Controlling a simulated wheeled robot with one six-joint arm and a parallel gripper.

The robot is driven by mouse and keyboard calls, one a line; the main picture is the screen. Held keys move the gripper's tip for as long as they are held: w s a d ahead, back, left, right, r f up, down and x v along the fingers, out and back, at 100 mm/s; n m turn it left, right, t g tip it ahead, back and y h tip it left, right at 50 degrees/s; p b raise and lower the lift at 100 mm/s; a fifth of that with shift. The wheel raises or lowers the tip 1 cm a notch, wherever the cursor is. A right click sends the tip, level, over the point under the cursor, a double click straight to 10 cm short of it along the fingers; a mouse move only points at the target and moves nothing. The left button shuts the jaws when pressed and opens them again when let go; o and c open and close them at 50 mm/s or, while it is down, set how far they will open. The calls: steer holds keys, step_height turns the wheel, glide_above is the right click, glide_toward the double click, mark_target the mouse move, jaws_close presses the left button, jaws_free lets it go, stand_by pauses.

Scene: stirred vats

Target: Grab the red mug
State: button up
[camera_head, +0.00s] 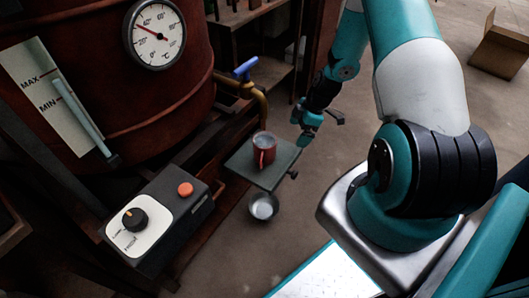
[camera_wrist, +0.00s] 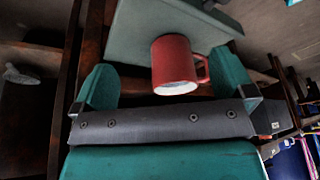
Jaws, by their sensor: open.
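The red mug (camera_head: 264,151) stands upright on a small grey-green shelf (camera_head: 248,174) below the vat's tap, with its handle toward the viewer in the head view. In the wrist view the mug (camera_wrist: 172,60) appears upside down, with its handle at the right. My gripper (camera_head: 303,135) is to the right of the mug in the head view, apart from it. In the wrist view my gripper (camera_wrist: 165,82) is open, one teal finger on each side of the picture, with the mug seen between them. Whether the mug is within the fingers' reach is hard to tell.
The brown vat (camera_head: 100,75) with a dial gauge (camera_head: 154,34) stands at the left. A tap with a blue handle (camera_head: 245,68) sits above the shelf. A control box (camera_head: 155,218) is left of it. A metal bowl (camera_head: 263,207) lies below.

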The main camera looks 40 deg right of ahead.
mark_target(266, 143)
steer(key=shift+n, duration=0.6)
steer(key=a+f, duration=0.1)
steer(key=w+a+f, duration=0.1)
steer(key=a, duration=0.1)
steer(key=w+a+f, duration=0.1)
steer(key=shift+a+f, duration=0.2)
steer(key=shift+f, duration=0.1)
steer(key=w+a, duration=0.1)
steer(key=a+b, duration=0.1)
steer(key=a, duration=0.1)
steer(key=w+a, duration=0.1)
steer(key=a, duration=0.1)
steer(key=shift+w+a+f, duration=0.1)
steer(key=shift+w+f, duration=0.2)
steer(key=shift+f, duration=0.25)
steer(key=shift+w, duration=0.1)
steer(key=c, duration=1.2)
